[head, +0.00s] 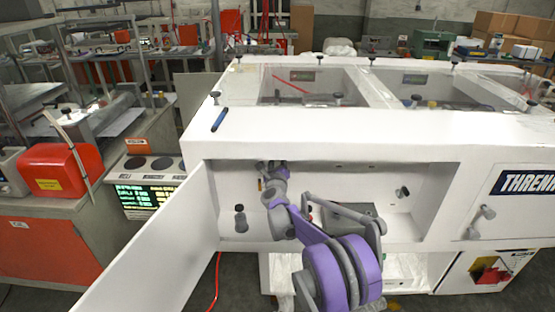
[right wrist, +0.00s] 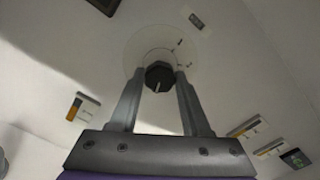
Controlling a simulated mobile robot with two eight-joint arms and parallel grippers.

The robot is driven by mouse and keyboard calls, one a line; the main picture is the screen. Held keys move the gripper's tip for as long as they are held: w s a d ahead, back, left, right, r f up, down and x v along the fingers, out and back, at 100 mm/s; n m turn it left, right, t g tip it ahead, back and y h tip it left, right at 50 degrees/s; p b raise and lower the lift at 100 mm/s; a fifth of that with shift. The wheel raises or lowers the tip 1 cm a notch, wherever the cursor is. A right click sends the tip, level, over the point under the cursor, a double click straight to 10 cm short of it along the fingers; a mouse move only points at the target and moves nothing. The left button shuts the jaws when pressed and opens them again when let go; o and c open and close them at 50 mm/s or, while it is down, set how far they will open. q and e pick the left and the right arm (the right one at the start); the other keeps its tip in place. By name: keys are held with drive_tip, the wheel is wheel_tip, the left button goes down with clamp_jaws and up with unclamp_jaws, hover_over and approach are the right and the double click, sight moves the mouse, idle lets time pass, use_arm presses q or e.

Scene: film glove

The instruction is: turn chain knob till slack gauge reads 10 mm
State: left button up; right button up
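In the right wrist view a dark, ridged knob (right wrist: 159,77) with a white pointer line sits on a round pale dial plate (right wrist: 150,47) with small marks. The fingertips of my right gripper (right wrist: 160,75) lie on either side of the knob, very close to it. I cannot tell whether both touch it. In the head view my right arm reaches into the open bay (head: 338,174) of the white machine, with my right gripper (head: 270,171) at the bay's upper left. The knob is hidden there. I cannot make out a slack gauge reading. My left gripper is not in view.
The open white door (head: 150,250) stands left of the bay. Another dark knob (head: 240,218) is at the bay's lower left, and one (head: 402,192) at its right. Small labels (right wrist: 83,106) surround the dial. A red-and-yellow switch (head: 489,271) is at lower right.

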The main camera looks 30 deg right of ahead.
drive_tip(key=o, duration=0.4)
drive_tip(key=b+v, duration=0.1)
drive_tip(key=v, duration=1)
drive_tip(key=shift+w, duration=0.1)
